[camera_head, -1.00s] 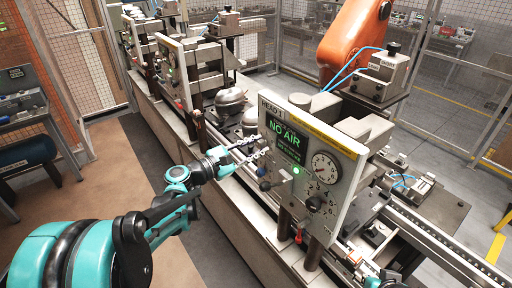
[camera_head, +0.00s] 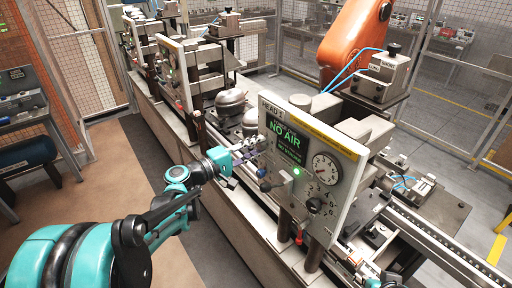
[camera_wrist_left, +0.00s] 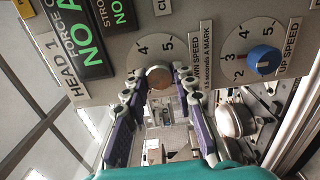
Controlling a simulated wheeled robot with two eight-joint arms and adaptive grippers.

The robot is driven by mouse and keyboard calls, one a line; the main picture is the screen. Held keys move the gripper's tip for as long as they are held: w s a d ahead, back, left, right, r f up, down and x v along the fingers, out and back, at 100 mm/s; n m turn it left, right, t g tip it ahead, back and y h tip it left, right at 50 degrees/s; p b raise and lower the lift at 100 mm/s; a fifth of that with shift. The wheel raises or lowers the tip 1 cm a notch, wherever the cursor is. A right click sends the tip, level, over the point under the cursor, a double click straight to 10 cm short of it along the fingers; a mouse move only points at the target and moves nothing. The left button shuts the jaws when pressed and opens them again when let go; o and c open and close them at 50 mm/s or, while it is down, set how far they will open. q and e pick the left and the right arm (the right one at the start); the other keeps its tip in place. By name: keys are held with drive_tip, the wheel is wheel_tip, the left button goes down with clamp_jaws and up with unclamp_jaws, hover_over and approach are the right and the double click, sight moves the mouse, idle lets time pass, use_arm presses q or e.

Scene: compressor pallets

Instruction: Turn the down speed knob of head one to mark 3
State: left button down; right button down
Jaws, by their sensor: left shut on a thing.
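The head one panel (camera_head: 345,180) faces my left arm, with a green "NO AIR" display. In the left wrist view the down speed knob (camera_wrist_left: 158,76) is a round brownish-grey cap on a white dial, beside the "DOWN SPEED" label. Marks 4 and 5 show; the fingers and knob hide the lower marks, and I see no pointer. My left gripper (camera_wrist_left: 158,84) is shut on this knob, one finger on each side. In the head view the left gripper (camera_head: 250,152) is at the panel's left part, and the knob cannot be made out there.
The blue up speed knob (camera_wrist_left: 264,60) is close on the right in the wrist view. A gauge (camera_head: 326,167) and a dark knob (camera_head: 314,205) are further right on the panel. A rounded metal compressor (camera_head: 231,102) stands behind. A teal part at the bottom edge shows no clear fingers.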

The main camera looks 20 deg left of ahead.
use_arm(q)
drive_tip(key=m, duration=0.6)
drive_tip(key=shift+m, duration=0.3)
idle(0.4)
drive_tip(key=c, duration=1.2)
unclamp_jaws()
drive_tip(key=v, duration=1.2)
drive_tip(key=shift+a, duration=0.1)
